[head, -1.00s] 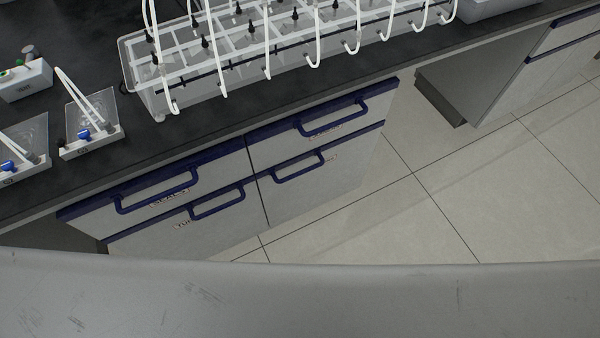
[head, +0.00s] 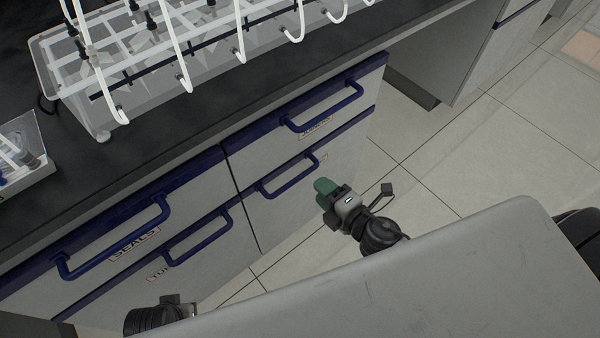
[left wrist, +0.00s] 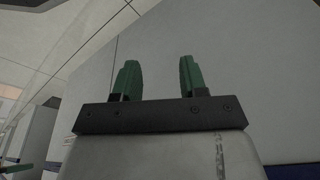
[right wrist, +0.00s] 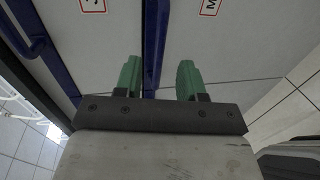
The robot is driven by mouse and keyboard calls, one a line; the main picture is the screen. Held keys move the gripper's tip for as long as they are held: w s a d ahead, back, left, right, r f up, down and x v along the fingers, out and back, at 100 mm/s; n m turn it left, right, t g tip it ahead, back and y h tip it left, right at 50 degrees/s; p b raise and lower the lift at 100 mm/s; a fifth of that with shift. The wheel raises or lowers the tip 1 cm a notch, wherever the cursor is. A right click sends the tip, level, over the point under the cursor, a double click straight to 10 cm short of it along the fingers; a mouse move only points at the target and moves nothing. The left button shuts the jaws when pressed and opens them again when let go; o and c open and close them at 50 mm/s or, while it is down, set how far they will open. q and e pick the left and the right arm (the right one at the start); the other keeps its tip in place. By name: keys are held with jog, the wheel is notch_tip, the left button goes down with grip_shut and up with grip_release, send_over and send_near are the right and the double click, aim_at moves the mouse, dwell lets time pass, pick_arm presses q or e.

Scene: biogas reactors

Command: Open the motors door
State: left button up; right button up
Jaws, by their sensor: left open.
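The lower right door (head: 305,190) of the cabinet has a blue bar handle (head: 290,178) and looks shut. Its small label is too small to read in the head view. In the right wrist view a label (right wrist: 210,5) beginning with M shows at the top edge. My right gripper (head: 325,187) is in front of this door, below and right of its handle, apart from it. The right wrist view shows its green fingers (right wrist: 160,80) apart and empty. My left arm's end shows low in the head view, fingers hidden. The left wrist view shows the left gripper (left wrist: 157,78) open and empty.
An upper right drawer (head: 310,115) and two left fronts with blue handles (head: 115,240) surround the door. The dark countertop (head: 200,115) carries a clear rack with white tubes (head: 240,50). Tiled floor (head: 450,150) is free to the right.

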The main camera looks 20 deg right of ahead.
aim_at(303, 173)
jog(key=x, duration=0.7)
jog(key=shift+w+a+f, duration=0.1)
jog(key=shift+w, duration=0.3)
jog(key=shift+c, duration=0.2)
grip_shut()
